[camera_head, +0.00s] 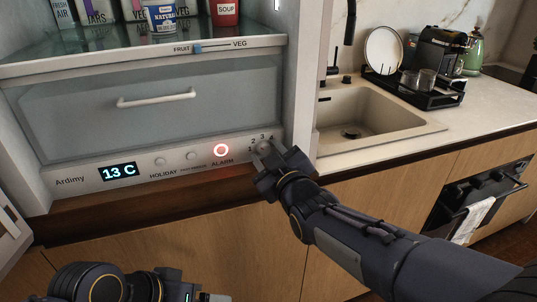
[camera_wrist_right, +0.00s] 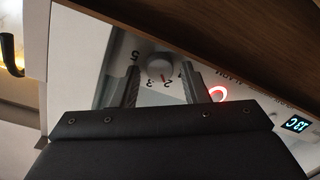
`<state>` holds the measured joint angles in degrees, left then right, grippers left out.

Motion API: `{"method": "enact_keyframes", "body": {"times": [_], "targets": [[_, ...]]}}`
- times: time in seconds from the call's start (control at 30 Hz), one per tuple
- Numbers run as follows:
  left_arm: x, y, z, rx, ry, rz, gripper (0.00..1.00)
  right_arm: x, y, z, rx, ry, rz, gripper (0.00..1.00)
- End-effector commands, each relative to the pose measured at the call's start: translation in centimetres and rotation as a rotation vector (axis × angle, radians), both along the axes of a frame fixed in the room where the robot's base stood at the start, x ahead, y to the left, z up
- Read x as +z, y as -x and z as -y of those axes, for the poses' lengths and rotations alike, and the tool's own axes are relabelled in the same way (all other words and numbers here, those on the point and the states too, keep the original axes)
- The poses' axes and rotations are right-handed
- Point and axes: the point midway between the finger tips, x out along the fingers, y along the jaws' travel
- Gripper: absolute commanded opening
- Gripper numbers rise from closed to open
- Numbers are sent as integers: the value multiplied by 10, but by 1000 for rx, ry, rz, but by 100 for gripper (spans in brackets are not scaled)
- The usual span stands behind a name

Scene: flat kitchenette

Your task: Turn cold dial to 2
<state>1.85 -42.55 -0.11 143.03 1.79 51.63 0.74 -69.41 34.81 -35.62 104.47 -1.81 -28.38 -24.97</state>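The cold dial (camera_head: 264,147) is a round pale knob at the right end of the fridge's control panel, with numbers around it. In the right wrist view the dial (camera_wrist_right: 159,67) sits between my right gripper's fingers, with a gap showing on each side.
The panel has a display (camera_head: 119,172) reading 13 C, two small buttons and a red-lit alarm ring (camera_head: 221,150). A drawer (camera_head: 155,105) with a white handle is above. A wooden ledge (camera_head: 150,205) runs below. The sink (camera_head: 365,125) and counter are to the right.

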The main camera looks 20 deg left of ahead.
Motion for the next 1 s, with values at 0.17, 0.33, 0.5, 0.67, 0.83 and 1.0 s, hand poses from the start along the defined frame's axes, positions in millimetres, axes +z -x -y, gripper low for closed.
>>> {"method": "enact_keyframes", "body": {"times": [0.17, 0.33, 0.5, 0.67, 0.83, 1.0], "targets": [[0, 0, 0, 0, 0, 0, 85, 0, 0, 0, 0, -1, 1, 49], [0, 0, 0, 0, 0, 0, 85, 1, 1, 1, 0, -2, 0, 49], [-1, 0, 0, 0, 0, 0, 85, 2, 17, 12, 1, -4, 0, 49], [0, 0, 0, 0, 0, 0, 85, 4, 39, 29, 1, -4, -1, 49], [2, 0, 0, 0, 0, 0, 85, 5, 57, 42, 1, -3, 1, 49], [3, 0, 0, 0, 0, 0, 85, 5, 62, 47, 0, -1, 1, 49]]}}
